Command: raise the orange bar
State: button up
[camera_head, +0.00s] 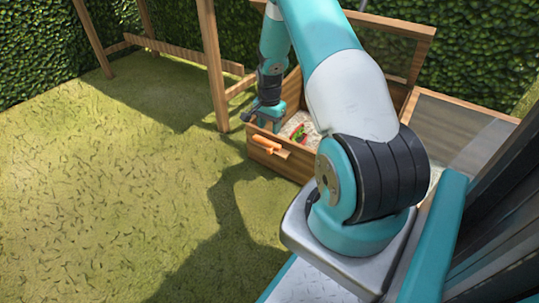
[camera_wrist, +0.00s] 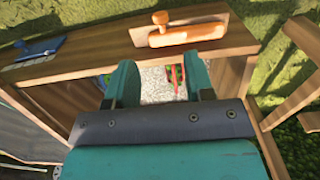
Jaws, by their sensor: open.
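The orange bar (camera_head: 266,144) is a short rod with a small knob, on the front outer side of a wooden box (camera_head: 284,164). In the wrist view the orange bar (camera_wrist: 190,35) lies level along the box's wooden edge, with its knob on the upper left. My gripper (camera_head: 268,116) is over the box, just behind the bar. In the wrist view my gripper (camera_wrist: 160,75) has its two teal fingers spread apart, with nothing between them but the gravel below. The bar is beyond the fingertips and apart from them.
The box holds pale gravel (camera_wrist: 156,84) and a red and green object (camera_head: 299,132). Its raised lid (camera_head: 393,52) stands behind. A blue item (camera_wrist: 40,50) is on the box's edge. A wooden post (camera_head: 213,70) stands left of the box. Open grass (camera_head: 110,190) lies left.

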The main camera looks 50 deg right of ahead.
aim_at(269, 150)
notch_tip(269, 150, down, 11)
jog(key=b, duration=0.5)
jog(key=shift+f, duration=0.1)
grip_shut()
